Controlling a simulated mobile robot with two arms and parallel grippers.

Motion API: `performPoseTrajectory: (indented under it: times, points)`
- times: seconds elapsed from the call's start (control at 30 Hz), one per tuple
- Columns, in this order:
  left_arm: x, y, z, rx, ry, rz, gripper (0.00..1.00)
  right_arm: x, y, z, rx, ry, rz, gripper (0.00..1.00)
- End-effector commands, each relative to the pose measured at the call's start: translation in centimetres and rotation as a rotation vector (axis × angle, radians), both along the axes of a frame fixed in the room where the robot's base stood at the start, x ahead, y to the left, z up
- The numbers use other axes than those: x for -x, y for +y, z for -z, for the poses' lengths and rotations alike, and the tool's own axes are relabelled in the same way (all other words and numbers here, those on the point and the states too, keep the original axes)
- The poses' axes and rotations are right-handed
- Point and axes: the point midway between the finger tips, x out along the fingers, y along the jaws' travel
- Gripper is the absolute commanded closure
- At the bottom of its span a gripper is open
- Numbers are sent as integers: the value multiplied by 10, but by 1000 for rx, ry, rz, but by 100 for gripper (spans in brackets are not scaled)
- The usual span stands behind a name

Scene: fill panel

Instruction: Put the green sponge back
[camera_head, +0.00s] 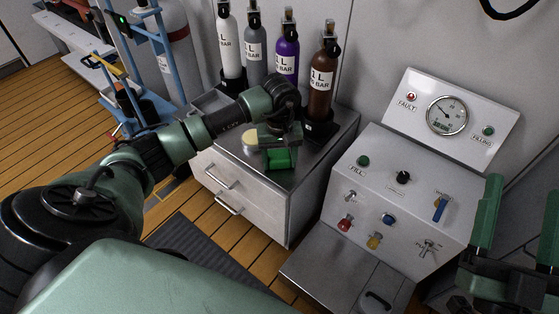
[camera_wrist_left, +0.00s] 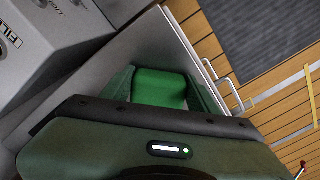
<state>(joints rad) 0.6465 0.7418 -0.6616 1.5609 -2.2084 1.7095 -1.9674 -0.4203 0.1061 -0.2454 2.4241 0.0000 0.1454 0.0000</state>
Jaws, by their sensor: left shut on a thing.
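The green sponge (camera_head: 280,158) is at the front of the metal cabinet top (camera_head: 314,163), below the bottles. My left gripper (camera_head: 281,146) is shut on it from above. In the left wrist view the sponge (camera_wrist_left: 160,88) sits between the two green fingers of my left gripper (camera_wrist_left: 163,90). I cannot tell whether the sponge touches the cabinet top. My right gripper (camera_head: 520,225) is at the lower right of the head view, with its two fingers apart and nothing seen between them.
Several bottles, including a brown one (camera_head: 323,85), stand along the back of the cabinet. A pale round thing (camera_head: 250,139) lies left of the sponge. A control panel (camera_head: 400,190) with knobs and a gauge (camera_head: 447,115) stands at right. A blue cart (camera_head: 135,105) stands at left.

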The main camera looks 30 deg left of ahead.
Motion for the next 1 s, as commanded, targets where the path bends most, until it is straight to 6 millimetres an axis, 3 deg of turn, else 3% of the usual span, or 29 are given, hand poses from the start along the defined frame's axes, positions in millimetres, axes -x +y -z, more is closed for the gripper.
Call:
performPoseTrajectory:
  times: [0.47,0.5,0.57,1.0]
  points:
    - [0,0,2,-1,-1,0,73,5,0,-6,-12,-42,-3,33]
    - [0,0,2,-1,-1,0,35,5,0,-7,-14,-47,-2,33]
    - [0,0,2,-1,-1,0,19,6,-1,-8,-14,-49,-2,33]
    - [0,0,-1,0,0,0,19,2,0,-5,-5,-17,-1,33]
